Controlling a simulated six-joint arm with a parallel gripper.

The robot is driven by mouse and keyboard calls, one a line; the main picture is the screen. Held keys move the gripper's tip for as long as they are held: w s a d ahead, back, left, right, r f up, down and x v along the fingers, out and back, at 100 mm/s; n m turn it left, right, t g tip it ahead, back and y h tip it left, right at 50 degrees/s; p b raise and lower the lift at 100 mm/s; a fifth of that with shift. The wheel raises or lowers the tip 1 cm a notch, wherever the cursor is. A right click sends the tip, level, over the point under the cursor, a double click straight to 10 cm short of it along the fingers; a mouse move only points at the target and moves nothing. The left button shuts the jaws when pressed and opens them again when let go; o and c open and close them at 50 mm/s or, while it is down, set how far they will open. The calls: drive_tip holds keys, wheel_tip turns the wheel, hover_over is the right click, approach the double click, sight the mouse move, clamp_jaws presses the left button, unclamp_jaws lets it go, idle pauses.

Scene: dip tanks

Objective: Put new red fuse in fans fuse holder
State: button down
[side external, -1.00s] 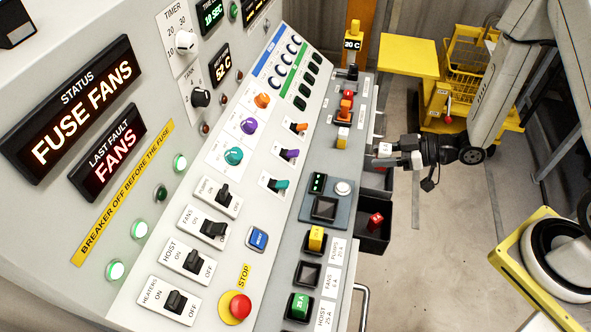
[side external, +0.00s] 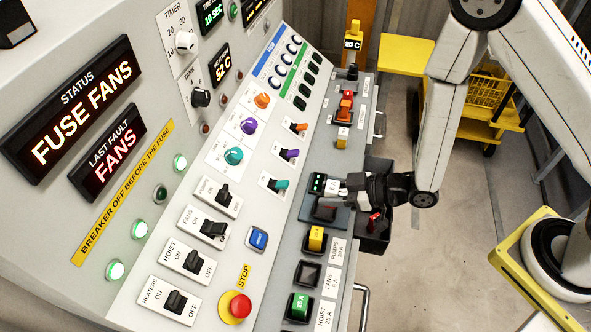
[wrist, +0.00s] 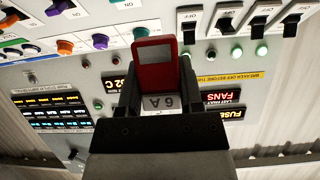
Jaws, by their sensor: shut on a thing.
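My gripper (side external: 342,189) is shut on a red fuse (wrist: 155,62) with a white 6 A label, which fills the middle of the wrist view. In the side view the gripper is above the small tester panel (side external: 341,216). A dark red patch shows just below the gripper at the panel's socket; I cannot tell whether it is part of the held fuse. The fans fuse holder (side external: 307,273) is an empty black socket nearer the camera, between the yellow fuse (side external: 316,238) and the green fuse (side external: 299,305). Another red fuse (side external: 374,222) lies in the black bin, partly hidden.
The red stop button (side external: 240,306) and blue button (side external: 258,238) are left of the holders. The status display (side external: 71,107) reads FUSE FANS.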

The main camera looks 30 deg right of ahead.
drive_tip(key=s+a+f, duration=0.2)
drive_tip(key=s+a, duration=0.6)
drive_tip(key=a, duration=0.2)
drive_tip(key=shift+a, duration=0.1)
hover_over(308, 276)
drive_tip(key=shift+f, duration=2.2)
drive_tip(key=shift+f, duration=0.1)
drive_tip(key=shift+f, duration=1.65)
drive_tip(key=shift+f, duration=0.15)
drive_tip(key=shift+c, duration=1.2)
unclamp_jaws()
drive_tip(key=shift+r, duration=0.2)
